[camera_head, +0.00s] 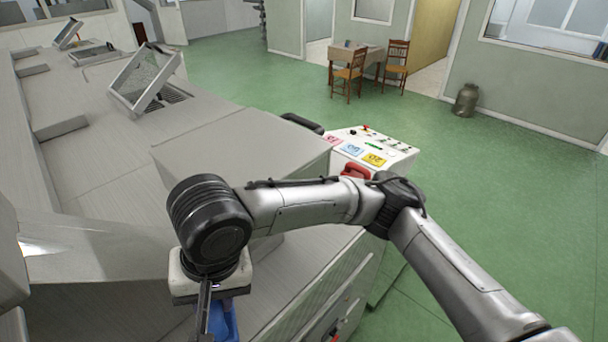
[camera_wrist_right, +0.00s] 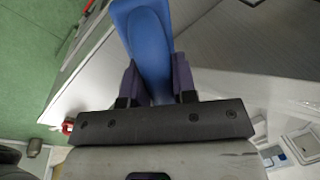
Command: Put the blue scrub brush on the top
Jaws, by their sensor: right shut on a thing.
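The blue scrub brush (camera_head: 222,318) is at the bottom of the head view, partly hidden by my right gripper (camera_head: 208,304). In the right wrist view the brush (camera_wrist_right: 150,40) lies between the two dark fingers of my right gripper (camera_wrist_right: 155,82), which is shut on it. The grey metal top (camera_head: 240,150) of the machine's box is ahead of the gripper in the head view. The brush hangs over or near the machine's lower grey surface; I cannot tell whether it touches. My left gripper is not in view.
A control panel (camera_head: 375,150) with coloured labels and a red handle (camera_head: 355,170) stands right of the box. An open mesh lid (camera_head: 145,78) rises at the back left. A table (camera_head: 357,56) with chairs and a metal can (camera_head: 466,100) stand far off. Green floor is clear at right.

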